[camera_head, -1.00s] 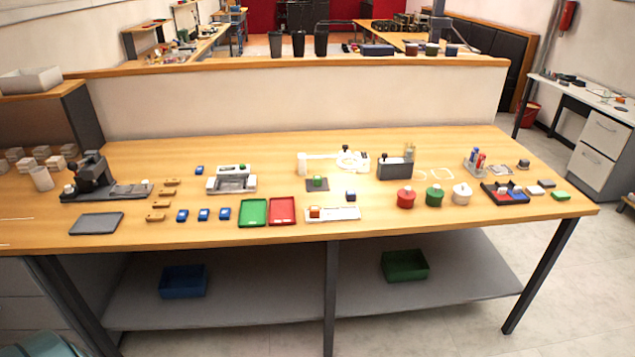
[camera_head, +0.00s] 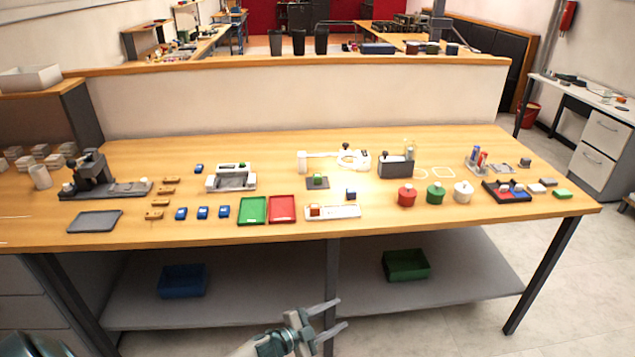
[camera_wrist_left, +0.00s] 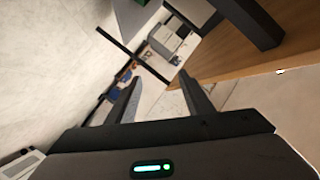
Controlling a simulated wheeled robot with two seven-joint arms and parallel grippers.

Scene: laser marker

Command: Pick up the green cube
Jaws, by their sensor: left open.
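The small green cube (camera_head: 317,180) appears to sit on a dark square pad (camera_head: 311,187) near the middle of the table; it is tiny in the head view. My left gripper (camera_head: 341,313) comes in at the bottom of the head view, low in front of the table's front edge and well short of the cube. Its two fingers are spread and empty. The left wrist view shows the same open fingers (camera_wrist_left: 160,76) with floor and a table edge beyond them, and no green cube. My right gripper is not in view.
The wooden table (camera_head: 380,228) carries a green tray (camera_head: 252,210), a red tray (camera_head: 283,209), a white strip with an orange block (camera_head: 315,211), a blue cube (camera_head: 351,193) and a dark holder (camera_head: 396,168). A shelf (camera_head: 300,280) with bins lies below.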

